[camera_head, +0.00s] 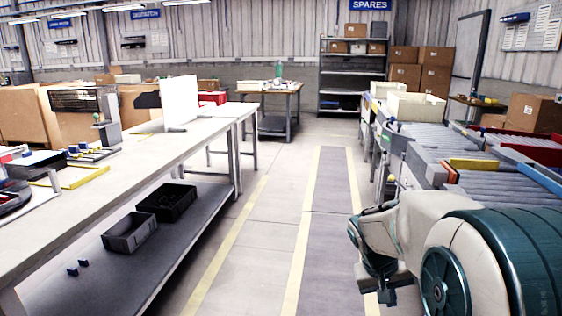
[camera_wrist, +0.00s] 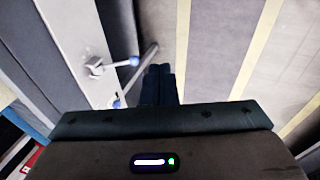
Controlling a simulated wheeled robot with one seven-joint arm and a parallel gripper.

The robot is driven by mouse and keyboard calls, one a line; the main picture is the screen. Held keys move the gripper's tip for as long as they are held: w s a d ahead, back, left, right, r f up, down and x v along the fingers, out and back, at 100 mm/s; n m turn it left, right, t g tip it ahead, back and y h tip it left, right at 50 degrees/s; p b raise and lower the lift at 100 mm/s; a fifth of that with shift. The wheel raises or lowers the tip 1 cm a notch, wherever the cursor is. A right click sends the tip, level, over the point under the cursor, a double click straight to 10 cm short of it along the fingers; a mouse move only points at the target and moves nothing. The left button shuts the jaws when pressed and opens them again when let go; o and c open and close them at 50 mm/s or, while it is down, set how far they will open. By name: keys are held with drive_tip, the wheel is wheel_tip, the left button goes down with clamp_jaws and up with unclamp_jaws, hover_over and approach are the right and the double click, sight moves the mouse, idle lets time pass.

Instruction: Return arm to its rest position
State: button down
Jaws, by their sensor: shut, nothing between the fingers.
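My arm is folded at the lower right of the head view, beside the roller conveyor (camera_head: 440,137). My gripper (camera_head: 385,292) hangs low at the arm's left end, over the aisle floor. In the wrist view, its two dark fingers (camera_wrist: 158,84) are together and empty, pointing toward the floor. No object is held.
A white workbench (camera_head: 185,148) with a lower shelf runs along the left, with black bins (camera_head: 166,202) on that shelf. The conveyor's pale side frame and a blue-knobbed lever (camera_wrist: 132,61) show near the fingers. The aisle (camera_head: 330,200) between yellow lines is clear.

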drive_tip(key=s+a+r+y+p, duration=0.1)
drive_tip(key=s+a+r+p, duration=0.2)
drive_tip(key=s+r+p, duration=0.2)
drive_tip(key=s+a+r+t+y+p, duration=0.1)
drive_tip(key=s+a+r+y+p, duration=0.1)
drive_tip(key=s+r+p, duration=0.3)
drive_tip(key=s+a+r+n+y+p, duration=0.1)
drive_tip(key=s+a+r+p, duration=0.3)
drive_tip(key=r, duration=0.6)
drive_tip(key=shift+s+t+p, duration=0.4)
drive_tip(key=shift+s+p, duration=0.6)
drive_tip(key=shift+r, duration=0.1)
